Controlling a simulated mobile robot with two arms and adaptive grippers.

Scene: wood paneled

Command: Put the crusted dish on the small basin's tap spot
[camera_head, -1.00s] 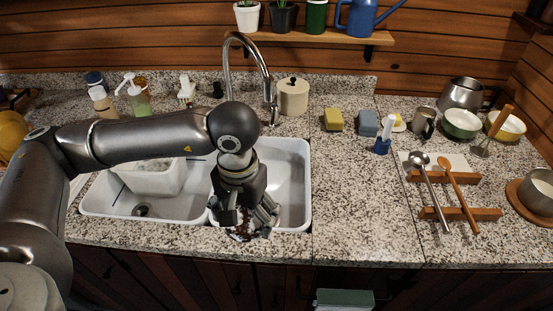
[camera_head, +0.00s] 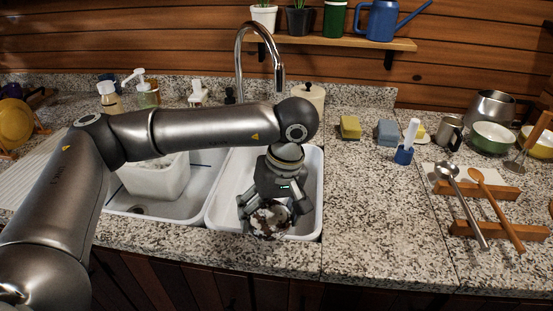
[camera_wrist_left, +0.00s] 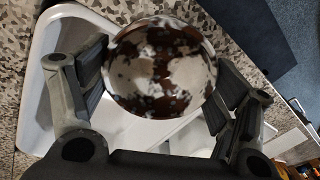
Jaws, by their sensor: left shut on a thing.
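The crusted dish (camera_head: 268,220) is white with dark brown patches. My left gripper (camera_head: 272,212) is shut on it over the front part of the small basin (camera_head: 313,190), the right-hand one of the sink. In the left wrist view the dish (camera_wrist_left: 160,68) sits between the two fingers of the gripper (camera_wrist_left: 158,90). The chrome tap (camera_head: 240,62) arches up behind the basins, partly hidden by my left arm. Whether the dish touches the basin floor, I cannot tell. My right gripper is not in view.
A white tub (camera_head: 155,180) stands in the larger left basin (camera_head: 205,172). Sponges (camera_head: 349,127), a blue brush holder (camera_head: 404,155) and a rack with ladles (camera_head: 487,190) are on the right counter. The counter's front right stretch (camera_head: 370,230) is clear.

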